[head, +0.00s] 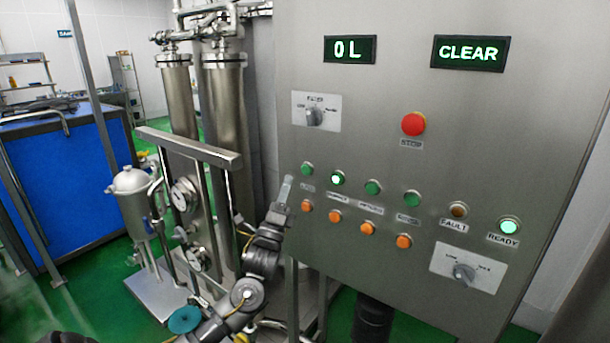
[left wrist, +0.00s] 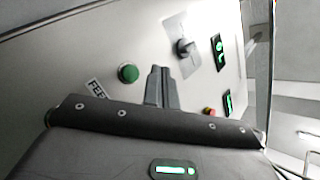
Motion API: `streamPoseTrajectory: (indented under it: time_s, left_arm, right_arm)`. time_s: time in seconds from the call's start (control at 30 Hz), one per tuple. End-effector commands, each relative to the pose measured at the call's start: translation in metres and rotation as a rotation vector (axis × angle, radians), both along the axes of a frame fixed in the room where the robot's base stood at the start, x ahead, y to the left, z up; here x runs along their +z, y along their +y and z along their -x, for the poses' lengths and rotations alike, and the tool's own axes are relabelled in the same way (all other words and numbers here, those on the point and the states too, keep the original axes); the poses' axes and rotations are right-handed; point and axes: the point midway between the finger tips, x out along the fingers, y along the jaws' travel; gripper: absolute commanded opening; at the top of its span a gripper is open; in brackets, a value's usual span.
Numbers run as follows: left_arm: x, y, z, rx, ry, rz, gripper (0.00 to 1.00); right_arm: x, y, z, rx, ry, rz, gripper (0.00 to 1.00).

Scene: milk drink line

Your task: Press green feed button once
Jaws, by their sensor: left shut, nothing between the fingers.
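The green feed button (head: 307,168) is the leftmost of the green row on the steel control panel (head: 470,130). It appears unlit. In the left wrist view the green button (left wrist: 128,73) sits beside a label reading "FEE", partly cut off by my gripper body. My left gripper (head: 286,188) is shut and empty, just left of the feed button in the head view. In the left wrist view its closed fingertips (left wrist: 161,72) are to the right of the button, and no contact shows. My right gripper is not in view.
Other green buttons follow to the right, one lit (head: 338,178), with orange buttons (head: 335,216) below. A red stop button (head: 413,124), two knobs and a lit ready lamp (head: 509,225) share the panel. Displays read "0 L" (head: 349,50) and "CLEAR" (head: 470,53). Steel piping (head: 180,150) stands left.

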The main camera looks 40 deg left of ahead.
Motion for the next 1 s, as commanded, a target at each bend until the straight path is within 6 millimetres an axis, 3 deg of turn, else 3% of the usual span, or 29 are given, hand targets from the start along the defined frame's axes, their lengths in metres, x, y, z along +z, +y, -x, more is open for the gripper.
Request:
streamPoseTrajectory:
  time_s: [0.2, 0.4, 1.0]
  left_arm:
    - [-0.002, 0.001, -0.028, 0.001, -0.001, 0.000, 0.00]
    - [-0.001, 0.001, -0.043, -0.001, 0.001, 0.000, 0.00]
    - [0.000, 0.001, -0.047, -0.001, 0.000, 0.000, 0.00]
  right_arm:
    - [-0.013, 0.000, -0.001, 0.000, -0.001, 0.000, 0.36]
    - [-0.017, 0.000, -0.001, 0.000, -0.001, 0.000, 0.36]
    - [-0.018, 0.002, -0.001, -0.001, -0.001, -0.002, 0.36]
